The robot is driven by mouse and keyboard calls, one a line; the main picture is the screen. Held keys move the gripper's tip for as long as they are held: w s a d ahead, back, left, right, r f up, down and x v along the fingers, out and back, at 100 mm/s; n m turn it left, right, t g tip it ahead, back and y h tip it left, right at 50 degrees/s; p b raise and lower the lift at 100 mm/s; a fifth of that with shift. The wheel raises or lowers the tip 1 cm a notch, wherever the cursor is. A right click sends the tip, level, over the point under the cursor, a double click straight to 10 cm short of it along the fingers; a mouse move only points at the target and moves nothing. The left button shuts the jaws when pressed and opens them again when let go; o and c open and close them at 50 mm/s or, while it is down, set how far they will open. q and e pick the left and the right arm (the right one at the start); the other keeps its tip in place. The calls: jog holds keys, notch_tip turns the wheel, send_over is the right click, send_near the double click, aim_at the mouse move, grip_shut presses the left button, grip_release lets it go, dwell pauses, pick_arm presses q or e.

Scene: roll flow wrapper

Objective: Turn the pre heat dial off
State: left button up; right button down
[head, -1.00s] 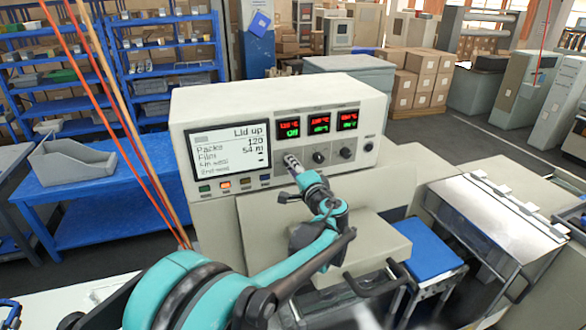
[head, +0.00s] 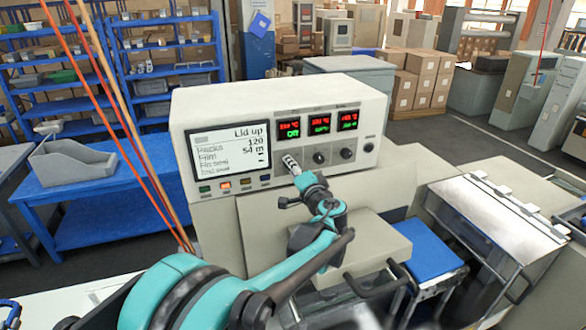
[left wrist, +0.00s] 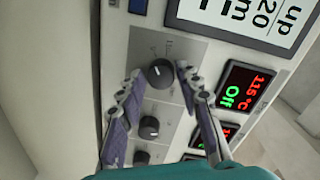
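The wrapper's control panel (head: 270,172) faces me in the head view. The dial (left wrist: 160,73) under its leftmost red and green display (head: 289,129) is a round black knob with a pale pointer line. That display reads 115 °C and Off in the left wrist view (left wrist: 240,87). My left gripper (left wrist: 160,70) is open, with one finger on each side of this dial and small gaps visible. In the head view the gripper (head: 290,161) covers that dial. I cannot read the dial's label. My right gripper is not in view.
Two more black dials (head: 319,157) (head: 347,154) sit to the right under their own displays. A screen (head: 230,151) reading "Lid up" is at the left, with small buttons below it. A blue-topped stool (head: 428,249) stands in front.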

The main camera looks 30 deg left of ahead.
pick_arm(q)
jog(key=shift+o, duration=0.4)
jog(key=v, duration=1.2)
jog(key=s+f+n+g+h+b, duration=0.1)
jog(key=s+f+h+b, duration=0.3)
jog(key=f, duration=0.5)
jog(key=s+f+g+h+b, duration=0.1)
jog(key=s+f+g+b, duration=0.1)
jog(key=s+f+b, duration=0.35)
jog(key=s+d+f+n+h+b, duration=0.1)
jog(key=s+d+f+h+b, duration=0.2)
jog(key=f, duration=0.6)
jog(key=s+d+f+n+h+b, duration=0.1)
jog(key=s+d+f+h+b, duration=0.2)
jog(key=s+d+f+h, duration=0.2)
jog(key=s+d+f, duration=0.3)
jog(key=d+f, duration=0.1)
jog(key=f, duration=0.1)
jog(key=shift+s+f+g+b, duration=0.25)
jog(key=shift+s+g+b, duration=0.05)
jog(key=shift+s, duration=0.05)
jog(key=shift+d, duration=0.1)
